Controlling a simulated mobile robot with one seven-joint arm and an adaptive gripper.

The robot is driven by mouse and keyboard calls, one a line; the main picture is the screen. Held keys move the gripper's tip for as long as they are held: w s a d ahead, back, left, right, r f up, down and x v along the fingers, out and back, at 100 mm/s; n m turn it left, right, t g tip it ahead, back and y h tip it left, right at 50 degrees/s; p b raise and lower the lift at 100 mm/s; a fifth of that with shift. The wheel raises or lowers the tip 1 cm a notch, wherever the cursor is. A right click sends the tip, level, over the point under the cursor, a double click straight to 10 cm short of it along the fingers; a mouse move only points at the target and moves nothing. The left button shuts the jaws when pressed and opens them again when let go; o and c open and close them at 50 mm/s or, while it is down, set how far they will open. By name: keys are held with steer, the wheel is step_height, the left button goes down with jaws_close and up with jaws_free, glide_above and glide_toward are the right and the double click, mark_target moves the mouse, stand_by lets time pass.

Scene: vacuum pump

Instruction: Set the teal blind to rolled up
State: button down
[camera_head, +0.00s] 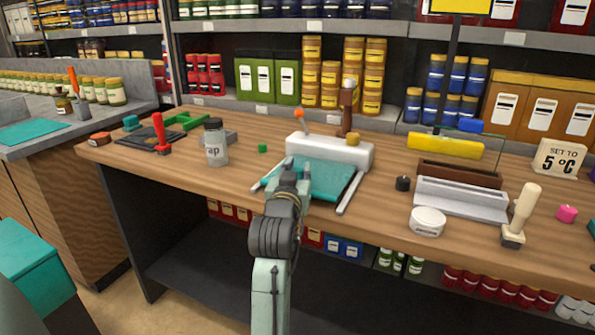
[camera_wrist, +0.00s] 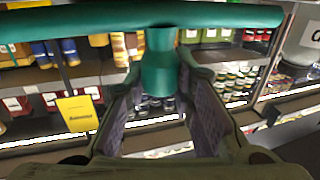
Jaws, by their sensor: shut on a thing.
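The teal blind (camera_head: 332,177) is a flat sheet drawn out from a white housing (camera_head: 350,157) on the wooden table. It lies between two grey rails and reaches toward the table's front edge. My gripper (camera_head: 290,176) is at the blind's left front side and hides part of it. In the wrist view, a teal bar (camera_wrist: 70,22) runs across the top, with a teal tab (camera_wrist: 159,62) hanging from it. My gripper (camera_wrist: 160,75) has its two dark fingers shut on this tab, one on each side.
An orange-tipped lever (camera_head: 300,118) and a brown post (camera_head: 346,108) rise at the housing. A grey jar (camera_head: 215,145) and a small green cube (camera_head: 262,148) stand to the left. A black cylinder (camera_head: 402,184) and a white round tin (camera_head: 428,220) stand to the right.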

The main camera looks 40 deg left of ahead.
steer(key=w, duration=0.2)
steer(key=w+a, duration=0.1)
steer(key=w, duration=0.1)
steer(key=shift+w, duration=0.1)
steer(key=c, duration=1.3)
jaws_free()
steer(key=shift+c, duration=0.2)
steer(key=v, duration=1.2)
